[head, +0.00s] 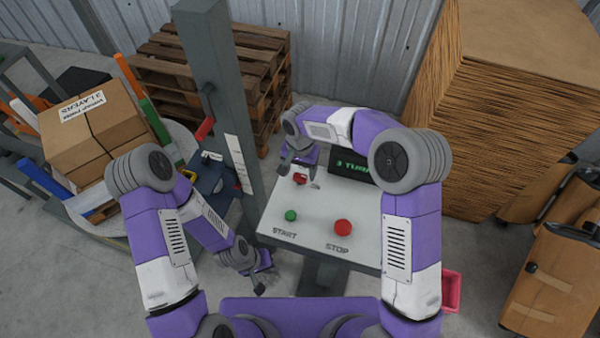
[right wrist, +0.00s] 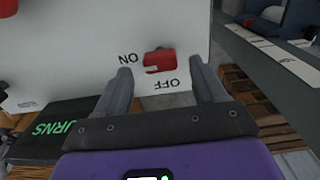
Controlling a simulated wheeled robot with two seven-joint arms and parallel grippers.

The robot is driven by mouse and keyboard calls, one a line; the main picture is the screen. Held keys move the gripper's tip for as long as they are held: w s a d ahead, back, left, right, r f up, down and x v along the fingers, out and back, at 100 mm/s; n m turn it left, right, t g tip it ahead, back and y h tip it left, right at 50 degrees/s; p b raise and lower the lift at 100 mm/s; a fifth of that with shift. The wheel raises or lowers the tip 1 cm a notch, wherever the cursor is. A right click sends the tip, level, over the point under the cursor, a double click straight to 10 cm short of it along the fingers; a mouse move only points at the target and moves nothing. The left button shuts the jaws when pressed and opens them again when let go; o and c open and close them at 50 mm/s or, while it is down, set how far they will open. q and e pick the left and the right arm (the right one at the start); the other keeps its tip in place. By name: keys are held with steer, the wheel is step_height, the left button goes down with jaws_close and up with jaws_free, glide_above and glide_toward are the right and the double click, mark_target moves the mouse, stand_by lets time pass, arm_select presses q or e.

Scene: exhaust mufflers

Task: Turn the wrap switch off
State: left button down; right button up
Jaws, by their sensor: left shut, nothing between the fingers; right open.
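The wrap switch is a red rotary knob (right wrist: 158,60) on the pale control panel (right wrist: 100,40). In the right wrist view, ON is printed to its left and OFF below it, both upside down. A pale mark on the knob sits at its left side, toward ON. In the head view the knob (head: 300,179) is near the panel's far edge. My right gripper (head: 299,168) is open over it, with a fingertip on either side in the wrist view (right wrist: 160,68); I see no grip on the knob. My left gripper (head: 259,286) is shut and empty, low, left of the panel.
The panel also bears a green START button (head: 290,215), a red STOP button (head: 342,227) and a dark display (head: 352,168) with green text. A grey post (head: 222,100) stands left of the panel. A boxed load (head: 92,128) is at left, a tall cardboard stack (head: 500,110) at right.

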steer(key=shift+f, duration=1.15)
steer(key=c, duration=1.1)
steer(key=shift+o, duration=0.2)
